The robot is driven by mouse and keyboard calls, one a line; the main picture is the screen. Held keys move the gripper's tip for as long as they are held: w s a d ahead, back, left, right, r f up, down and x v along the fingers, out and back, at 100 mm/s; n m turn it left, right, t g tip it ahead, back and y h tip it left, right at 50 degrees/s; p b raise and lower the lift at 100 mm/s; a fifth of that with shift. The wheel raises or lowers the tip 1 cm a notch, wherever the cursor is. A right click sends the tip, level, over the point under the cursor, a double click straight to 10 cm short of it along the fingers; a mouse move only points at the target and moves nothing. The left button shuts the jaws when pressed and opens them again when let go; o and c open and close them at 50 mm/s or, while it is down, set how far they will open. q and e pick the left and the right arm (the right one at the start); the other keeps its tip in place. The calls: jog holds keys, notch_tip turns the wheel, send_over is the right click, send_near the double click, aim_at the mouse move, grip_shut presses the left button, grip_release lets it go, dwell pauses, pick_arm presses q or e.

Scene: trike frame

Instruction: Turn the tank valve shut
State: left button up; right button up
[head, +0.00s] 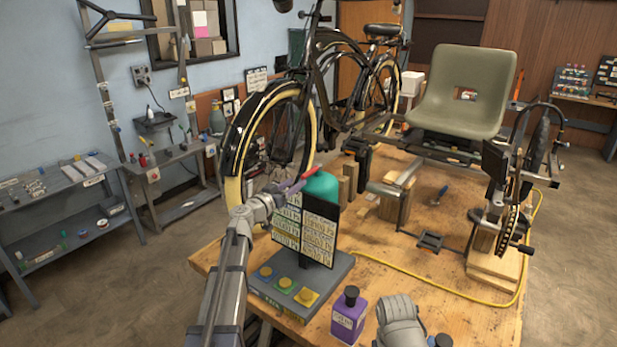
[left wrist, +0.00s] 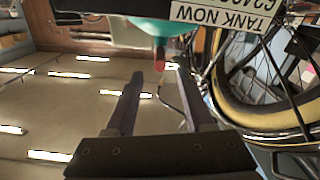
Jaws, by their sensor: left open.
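The teal tank (head: 322,186) stands on the bench behind a black board with printed labels. It also shows upside down at the top of the left wrist view (left wrist: 152,27). A small red valve handle (head: 312,172) sticks out from the tank's left side; in the left wrist view the red handle (left wrist: 159,65) lies between the lines of my fingers, around the level of their tips. My left gripper (head: 291,187) is open, close beside the handle. I cannot tell whether it touches.
The label board (head: 305,232) rises from a grey base (head: 322,292) with coloured buttons. A yellow cable (head: 440,291) crosses the wooden bench (head: 400,262). A bicycle (head: 300,110) stands behind.

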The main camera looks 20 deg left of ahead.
aim_at(301, 179)
pick_arm(q)
jog(key=x, duration=0.7)
jog(key=shift+w, duration=0.1)
jog(key=shift+c, duration=0.3)
grip_shut()
dwell(0.9)
